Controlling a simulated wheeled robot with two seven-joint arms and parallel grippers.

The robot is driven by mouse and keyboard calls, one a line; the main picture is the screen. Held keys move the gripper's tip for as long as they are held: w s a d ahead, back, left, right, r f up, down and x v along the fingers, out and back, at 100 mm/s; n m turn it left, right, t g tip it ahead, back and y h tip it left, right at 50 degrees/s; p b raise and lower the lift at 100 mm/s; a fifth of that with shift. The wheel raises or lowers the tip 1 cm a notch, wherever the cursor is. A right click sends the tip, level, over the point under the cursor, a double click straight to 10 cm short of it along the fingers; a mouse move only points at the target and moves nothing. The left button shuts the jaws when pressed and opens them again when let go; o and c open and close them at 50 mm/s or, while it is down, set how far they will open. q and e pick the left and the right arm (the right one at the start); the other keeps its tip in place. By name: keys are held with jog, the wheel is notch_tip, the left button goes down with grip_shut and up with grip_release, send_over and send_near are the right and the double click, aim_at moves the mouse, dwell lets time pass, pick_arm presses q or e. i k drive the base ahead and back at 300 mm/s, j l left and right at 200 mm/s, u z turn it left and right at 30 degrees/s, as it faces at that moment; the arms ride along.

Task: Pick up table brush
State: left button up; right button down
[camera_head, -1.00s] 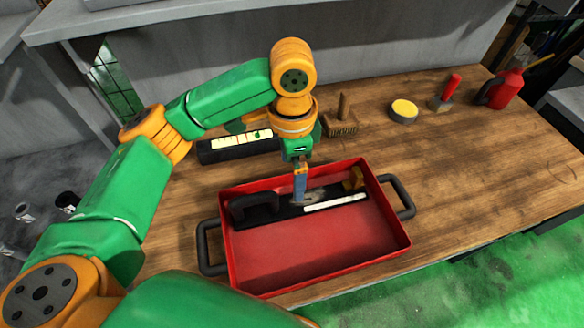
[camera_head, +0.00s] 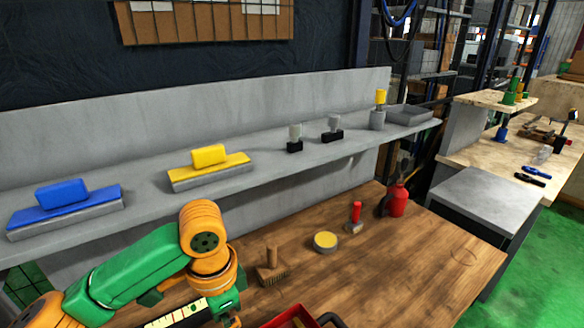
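A wooden brush (camera_head: 271,272) with an upright handle and pale bristles stands on the wooden table, just right of my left wrist. A smaller red-handled tool (camera_head: 355,217), perhaps also a brush, stands farther back to the right. My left arm comes in from the left, and its gripper (camera_head: 230,314) is at the bottom edge, left of and nearer than the wooden brush. Its fingers are cut off by the frame, so I cannot see whether they hold anything. My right gripper is out of view.
A red tray (camera_head: 292,318) shows at the bottom edge. A yellow-topped round tin (camera_head: 325,242) and a red can (camera_head: 397,200) stand on the wooden table (camera_head: 420,262). A grey shelf (camera_head: 140,212) behind holds blue and yellow blocks and small fittings. The table's right part is clear.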

aim_at(269, 273)
jog(key=k+l, duration=0.85)
